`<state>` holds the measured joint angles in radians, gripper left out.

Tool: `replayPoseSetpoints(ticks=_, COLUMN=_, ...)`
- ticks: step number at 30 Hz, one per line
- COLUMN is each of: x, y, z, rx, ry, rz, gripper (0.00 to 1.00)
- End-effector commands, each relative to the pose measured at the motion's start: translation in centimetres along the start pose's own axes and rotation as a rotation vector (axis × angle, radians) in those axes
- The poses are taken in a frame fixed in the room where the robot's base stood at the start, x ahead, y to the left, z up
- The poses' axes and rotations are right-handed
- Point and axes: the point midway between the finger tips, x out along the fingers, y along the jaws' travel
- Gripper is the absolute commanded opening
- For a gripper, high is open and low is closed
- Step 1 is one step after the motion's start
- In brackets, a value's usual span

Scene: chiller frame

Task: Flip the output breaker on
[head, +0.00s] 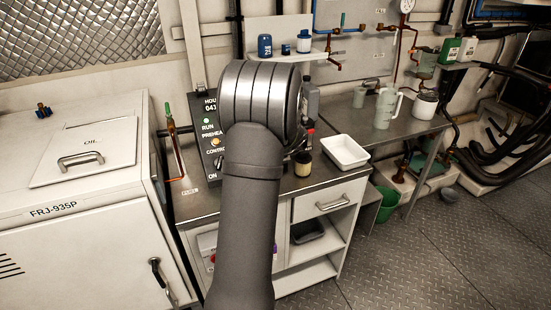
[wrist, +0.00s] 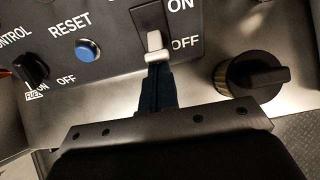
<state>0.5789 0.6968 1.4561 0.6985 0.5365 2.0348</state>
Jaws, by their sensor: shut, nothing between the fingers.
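The breaker switch has a white lever (wrist: 155,44) in a dark slot on the black control panel (wrist: 112,32). In the wrist view ON is printed up and right of the slot and OFF lower right; the lever tip lies at the OFF end. My gripper (wrist: 157,68) is shut and empty, its dark blue fingers just below the lever tip. I cannot tell whether they touch it. In the head view the panel (head: 209,112) is partly hidden behind my arm, and the breaker and gripper are out of sight.
A blue RESET button (wrist: 88,50) and a black knob (wrist: 30,69) sit left of the breaker. A dark-lidded jar (wrist: 252,76) stands close on the right. A white tray (head: 345,152) lies further right on the bench. A white cabinet (head: 75,160) stands left.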

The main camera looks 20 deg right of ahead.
Motion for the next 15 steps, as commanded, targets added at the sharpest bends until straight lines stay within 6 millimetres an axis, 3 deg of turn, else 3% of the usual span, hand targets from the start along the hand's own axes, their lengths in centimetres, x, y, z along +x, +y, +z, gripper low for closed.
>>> replayPoseSetpoints(ticks=15, x=-0.7, y=0.0, z=1.6, rx=0.000, ry=0.030, rz=0.000, gripper=0.00)
